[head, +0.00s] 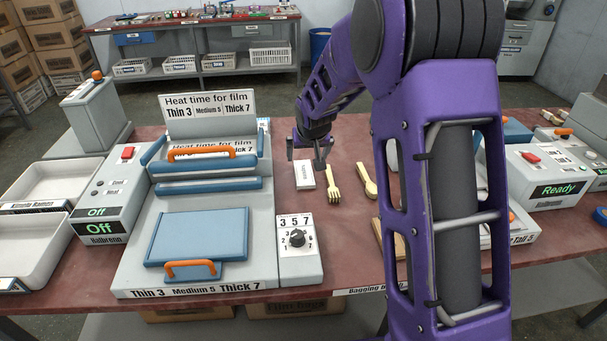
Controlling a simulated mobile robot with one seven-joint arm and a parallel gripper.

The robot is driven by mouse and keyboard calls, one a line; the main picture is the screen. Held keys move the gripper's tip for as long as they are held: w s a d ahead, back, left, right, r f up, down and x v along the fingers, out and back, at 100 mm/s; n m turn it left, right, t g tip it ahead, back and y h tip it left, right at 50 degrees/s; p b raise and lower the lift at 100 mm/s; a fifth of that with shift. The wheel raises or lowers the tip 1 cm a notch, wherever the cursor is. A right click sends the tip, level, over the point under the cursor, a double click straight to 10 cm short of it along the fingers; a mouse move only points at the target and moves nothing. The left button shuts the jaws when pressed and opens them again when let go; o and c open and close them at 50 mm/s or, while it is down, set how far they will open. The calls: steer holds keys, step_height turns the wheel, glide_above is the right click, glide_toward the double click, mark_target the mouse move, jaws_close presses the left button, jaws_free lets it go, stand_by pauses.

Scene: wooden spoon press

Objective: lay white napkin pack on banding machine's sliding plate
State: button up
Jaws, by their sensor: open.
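A small white pack with dark print on its side, which looks like the napkin pack (304,175), lies flat on the red-brown table, left of a wooden fork (333,184). My gripper (310,162) is open and points down just above and beside the pack's far end; whether it touches the pack cannot be told. No label in view names the banding machine. A grey machine with a green "Ready" display (556,189) stands at the right, partly hidden behind my purple arm. No sliding plate on it can be made out.
A grey press (135,262) with a blue plate (205,236), orange handles and a dial box (299,254) fills the left of the table; its control box (103,212) reads "Off". A wooden spoon (367,180) lies right of the fork. White trays (32,247) stand far left.

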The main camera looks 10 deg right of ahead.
glide_toward(304, 173)
steer(key=shift+x, duration=4.05)
steer(key=shift+r, duration=0.1)
steer(key=c, duration=1.4)
